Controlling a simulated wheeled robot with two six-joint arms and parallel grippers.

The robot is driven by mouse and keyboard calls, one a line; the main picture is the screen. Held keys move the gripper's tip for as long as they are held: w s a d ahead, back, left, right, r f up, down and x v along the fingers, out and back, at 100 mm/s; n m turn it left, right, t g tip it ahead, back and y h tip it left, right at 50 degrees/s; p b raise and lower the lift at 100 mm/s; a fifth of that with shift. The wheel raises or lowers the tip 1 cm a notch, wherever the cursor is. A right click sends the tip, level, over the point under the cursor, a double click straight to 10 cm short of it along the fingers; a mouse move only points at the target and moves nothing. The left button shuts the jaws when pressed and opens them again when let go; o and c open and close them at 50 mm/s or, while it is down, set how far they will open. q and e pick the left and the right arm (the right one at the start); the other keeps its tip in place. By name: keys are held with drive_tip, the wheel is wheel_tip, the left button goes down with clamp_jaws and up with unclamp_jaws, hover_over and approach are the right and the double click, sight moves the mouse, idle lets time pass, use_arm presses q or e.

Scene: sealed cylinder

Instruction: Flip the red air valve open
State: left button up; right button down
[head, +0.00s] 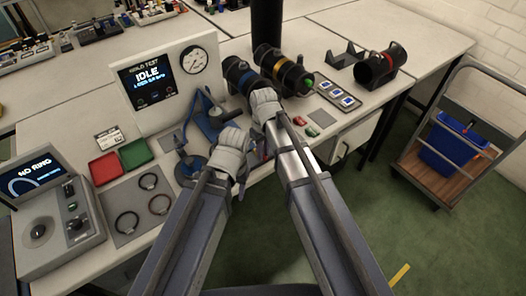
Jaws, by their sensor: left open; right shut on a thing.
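I cannot pick out the red air valve; it may be hidden behind my grippers. A blue test fixture (208,117) stands on the bench in front of the gauge panel, partly covered by my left gripper. My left gripper (231,143) is open, just right of and in front of the fixture. A yellow-banded cylinder (290,76) with a green end lies close on the right.
The test panel (165,78) reads IDLE and has a round gauge. A red tray (105,168) and green tray (135,153) lie left, with rings on a grey mat (124,240). A red-banded cylinder (376,67) rests at the right. A cart (455,165) stands beyond the bench.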

drive_tip(key=c, duration=0.8)
unclamp_jaws()
drive_tip(key=shift+r, duration=0.1)
wheel_tip(320, 180, up, 8)
drive_tip(key=p, duration=0.8)
drive_tip(key=shift+f, duration=0.2)
drive_tip(key=s+m, duration=0.1)
drive_tip(key=s, duration=0.4)
drive_tip(key=s+d+m, duration=0.1)
drive_tip(key=s, duration=0.4)
drive_tip(key=s+d+h, duration=0.1)
drive_tip(key=s, duration=0.3)
drive_tip(key=shift+s+m, duration=0.4)
